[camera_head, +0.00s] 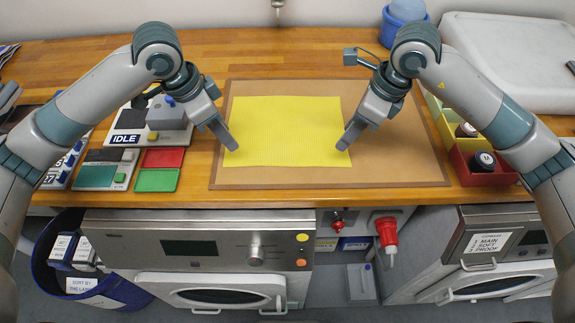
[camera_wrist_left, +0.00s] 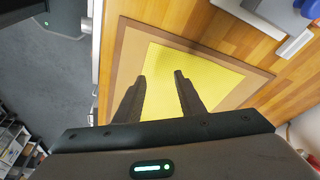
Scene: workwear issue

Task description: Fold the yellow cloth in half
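The yellow cloth (camera_head: 285,130) lies flat and unfolded on a brown mat (camera_head: 400,165). It also shows in the left wrist view (camera_wrist_left: 205,80). My left gripper (camera_head: 232,146) is at the cloth's near left corner. In the left wrist view its two fingers (camera_wrist_left: 160,76) stand apart with yellow cloth visible between them, so it is open and empty. My right gripper (camera_head: 345,146) is at the cloth's near right corner. Its fingers overlap in the head view, so its opening is hidden. Whether either gripper touches the cloth is unclear.
Left of the mat are a device marked IDLE (camera_head: 127,138) and red and green pads (camera_head: 160,170). Right of it, a red bin (camera_head: 480,175) holds dark round items. A blue container (camera_head: 400,25) stands at the back. The mat right of the cloth is bare.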

